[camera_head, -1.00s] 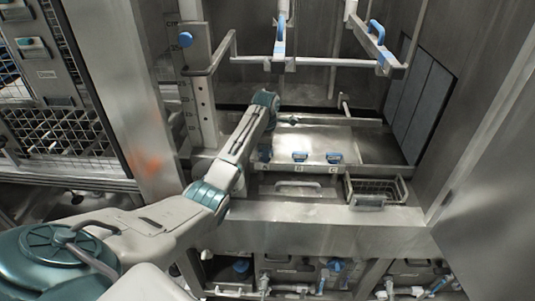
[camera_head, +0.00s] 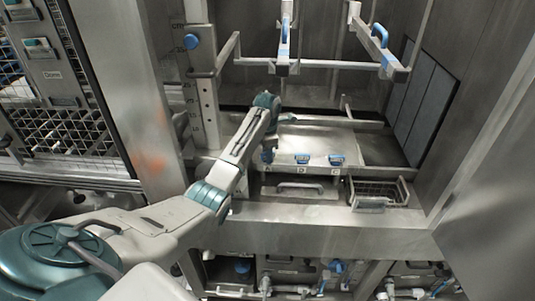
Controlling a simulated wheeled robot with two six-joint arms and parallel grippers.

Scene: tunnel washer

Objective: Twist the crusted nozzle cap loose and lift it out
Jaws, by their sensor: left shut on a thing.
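Three blue nozzle caps stand in a row on the grey metal ledge inside the washer, above lettered labels. The middle cap (camera_head: 302,158) and the right cap (camera_head: 336,159) are free. The left cap (camera_head: 267,157) is at the end of my left arm, partly covered by the gripper. My left gripper (camera_head: 268,147) points down at it and is shut on it. The fingers are small and dark here, so I cannot tell whether the cap is turned or raised. Crust on it is too small to make out. My right gripper is not in view.
A wire basket (camera_head: 378,192) sits at the right of the ledge. A metal post (camera_head: 200,80) stands left of my arm. The panel behind the caps is bare.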

